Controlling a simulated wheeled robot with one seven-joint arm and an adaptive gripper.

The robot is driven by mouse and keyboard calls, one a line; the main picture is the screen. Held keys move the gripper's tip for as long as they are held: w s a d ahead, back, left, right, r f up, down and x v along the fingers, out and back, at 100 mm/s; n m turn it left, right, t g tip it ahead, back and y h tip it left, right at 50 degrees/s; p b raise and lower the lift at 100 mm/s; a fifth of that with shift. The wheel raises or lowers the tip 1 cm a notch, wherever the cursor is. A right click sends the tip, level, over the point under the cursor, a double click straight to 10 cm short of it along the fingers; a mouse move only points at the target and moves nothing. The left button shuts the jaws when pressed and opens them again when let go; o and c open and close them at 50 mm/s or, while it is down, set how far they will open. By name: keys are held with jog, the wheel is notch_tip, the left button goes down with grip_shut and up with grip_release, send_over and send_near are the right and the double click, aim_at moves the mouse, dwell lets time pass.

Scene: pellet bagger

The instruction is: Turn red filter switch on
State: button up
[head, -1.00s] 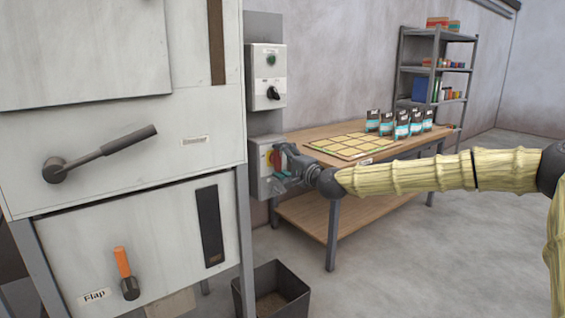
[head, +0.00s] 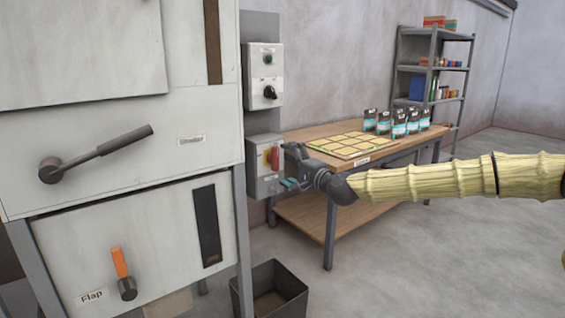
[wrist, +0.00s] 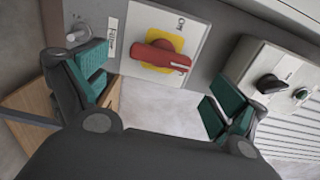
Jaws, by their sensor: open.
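The red filter switch (head: 274,158) is a red rotary handle on a yellow plate, on the front of a grey box (head: 255,187) at the machine's right side. Its handle stands about upright in the head view. In the wrist view the red handle (wrist: 163,57) lies across the yellow plate, with an "ON" mark near it and a label that seems to read "Filter" (wrist: 112,36) to the left. My gripper (head: 290,168) is open and empty, just right of the switch and apart from it.
Above is another switch box (head: 263,76) with a black knob and green button. The machine front (head: 130,170) with levers is at left. A dark bin (head: 272,290) stands below. A wooden table (head: 310,137) with a tile grid and bags is behind my arm.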

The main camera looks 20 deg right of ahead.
jog(key=v, duration=0.7)
jog(key=shift+s, duration=0.25)
jog(key=s+a+f+n+g, duration=0.25)
jog(key=a+f, duration=0.35)
jog(key=f, duration=0.6)
jog(key=s+a+f+n+g, duration=0.1)
jog(key=s+a+f+g, duration=0.4)
jog(key=f, duration=0.6)
jog(key=s+a+f+n+g+h, duration=0.1)
jog(key=s+a+f+n+g, duration=0.15)
jog(key=s+f, duration=0.65)
jog(key=s+a+f+n+g, duration=0.1)
jog(key=s+a+f, duration=0.3)
jog(key=f, duration=0.8)
jog(key=s+d+f+n+g+h, duration=0.25)
jog(key=s+f, duration=0.25)
jog(key=s, duration=0.6)
jog(key=s+d+f+n+g+h, duration=0.1)
jog(key=s+d+f+n+g, duration=0.3)
jog(key=s, duration=0.6)
jog(key=s+d+f+t+h, duration=0.1)
jog(key=s+d+f+h, duration=0.1)
jog(key=s+f, duration=0.65)
notch_tip(320, 180, up, 19)
jog(key=s+p, duration=0.2)
jog(key=p, duration=1.4)
jog(key=shift+d+f, duration=0.15)
